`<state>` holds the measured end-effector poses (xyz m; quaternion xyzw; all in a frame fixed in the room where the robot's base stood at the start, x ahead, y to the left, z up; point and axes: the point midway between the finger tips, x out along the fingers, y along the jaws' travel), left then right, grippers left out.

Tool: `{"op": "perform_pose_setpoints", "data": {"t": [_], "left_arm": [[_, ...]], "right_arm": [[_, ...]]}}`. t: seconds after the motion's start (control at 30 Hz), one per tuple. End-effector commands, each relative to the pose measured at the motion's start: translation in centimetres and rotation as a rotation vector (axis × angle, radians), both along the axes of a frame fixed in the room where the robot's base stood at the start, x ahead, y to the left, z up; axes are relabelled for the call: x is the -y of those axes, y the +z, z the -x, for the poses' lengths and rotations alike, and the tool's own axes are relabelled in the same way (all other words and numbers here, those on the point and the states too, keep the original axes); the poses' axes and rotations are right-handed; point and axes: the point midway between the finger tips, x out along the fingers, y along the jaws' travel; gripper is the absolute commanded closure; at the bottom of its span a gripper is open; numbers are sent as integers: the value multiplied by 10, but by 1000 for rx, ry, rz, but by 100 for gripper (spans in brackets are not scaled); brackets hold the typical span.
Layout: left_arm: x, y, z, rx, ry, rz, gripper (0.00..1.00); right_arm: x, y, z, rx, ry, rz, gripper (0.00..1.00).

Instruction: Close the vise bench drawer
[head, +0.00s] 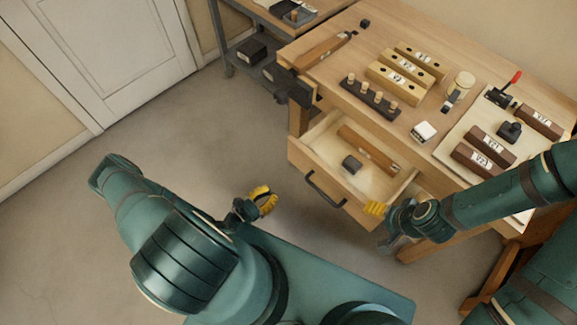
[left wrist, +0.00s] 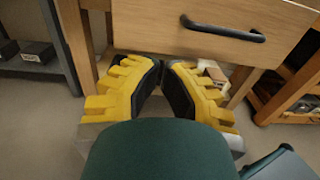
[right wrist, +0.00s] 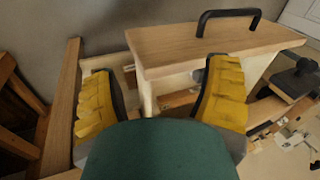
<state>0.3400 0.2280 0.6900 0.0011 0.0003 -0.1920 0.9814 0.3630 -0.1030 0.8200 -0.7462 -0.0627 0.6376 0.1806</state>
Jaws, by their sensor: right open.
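The vise bench drawer (head: 330,187) is pulled out from the bench, with its dark bar handle (head: 325,190) on the front panel. The drawer front also shows in the left wrist view (left wrist: 150,33) and in the right wrist view (right wrist: 200,48). My right gripper (head: 374,209) is open beside the drawer's front right corner, and nothing is visibly held; contact cannot be told. My left gripper (head: 270,201) is in front of the drawer, to its left and apart from it. Its fingertips are close together, but whether it is shut is unclear.
The floor (head: 150,125) ahead of the drawer is clear.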

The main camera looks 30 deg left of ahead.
Motion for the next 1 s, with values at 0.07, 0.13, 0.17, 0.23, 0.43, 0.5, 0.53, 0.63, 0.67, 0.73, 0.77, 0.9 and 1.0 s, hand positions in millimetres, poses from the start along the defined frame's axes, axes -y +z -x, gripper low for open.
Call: {"op": "perform_pose_setpoints", "data": {"t": [0.07,0.13,0.17,0.23,0.43,0.5,0.53,0.63,0.67,0.73,0.77,0.9,1.0], "left_arm": [[-5,-1,-1,1,37,3,100],[-5,-2,-5,3,44,2,100],[-4,-2,-8,2,43,2,100],[-1,-2,-16,2,42,2,100],[13,-2,-51,3,38,3,100],[17,-2,-64,2,38,2,100],[19,-2,-69,2,38,2,100],[26,-2,-87,2,37,3,100],[28,-2,-93,3,37,3,100],[32,-2,-103,1,38,3,100],[34,-2,-108,2,37,2,100],[38,-2,-122,2,38,2,100],[41,-2,-128,2,37,1,100]], "right_arm": [[0,1,0,1,0,0,24],[0,1,0,1,-1,0,24],[0,0,0,1,-1,0,24],[0,0,0,0,0,0,24],[0,-1,0,-1,0,0,24],[0,-2,1,-1,0,0,24],[0,-2,1,-2,1,0,24],[0,-3,1,-2,2,0,24],[0,-3,1,-2,2,0,24],[0,-4,1,-3,2,0,24],[0,-4,1,-3,2,0,24],[0,-6,2,-5,4,0,24],[0,-6,2,-5,4,-1,24]]}}
